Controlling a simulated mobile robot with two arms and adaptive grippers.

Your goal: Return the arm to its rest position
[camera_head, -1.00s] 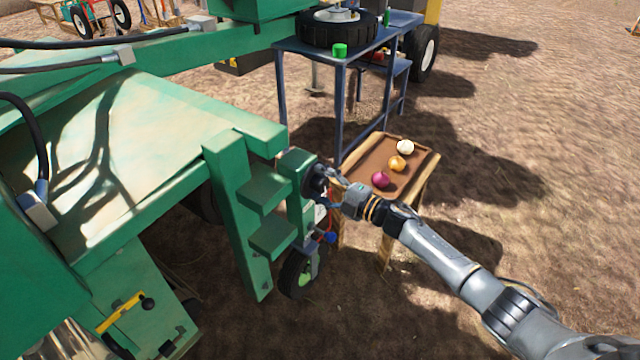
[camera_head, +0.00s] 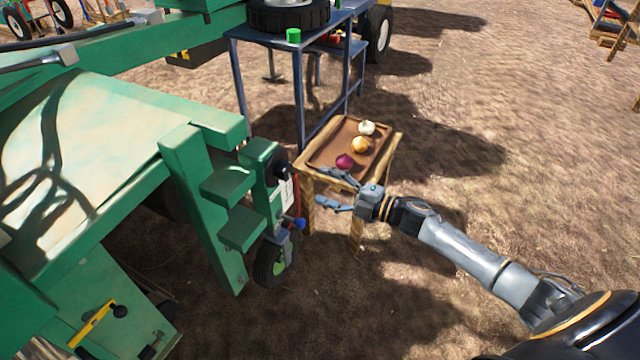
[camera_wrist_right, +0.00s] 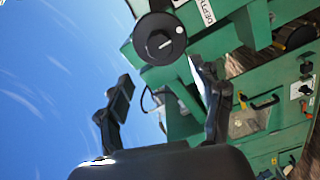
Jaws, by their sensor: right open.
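My right gripper (camera_head: 338,190) is open and empty in the head view, in front of the small wooden table's near edge and to the right of the green machine (camera_head: 215,180). My right arm reaches in from the lower right. In the right wrist view the open gripper (camera_wrist_right: 165,105) points toward a black knob (camera_wrist_right: 159,39) with a white pointer line, mounted on the machine. The knob also shows in the head view (camera_head: 279,170), to the left of the gripper and apart from it. My left gripper is not in view.
A wooden table (camera_head: 392,150) holds a purple onion (camera_head: 344,161), a yellow onion (camera_head: 360,145) and a white onion (camera_head: 367,128). A blue metal table (camera_head: 240,32) with a green cup (camera_head: 293,36) stands behind. A small wheel (camera_head: 268,262) is below the knob. Bare soil lies open at right.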

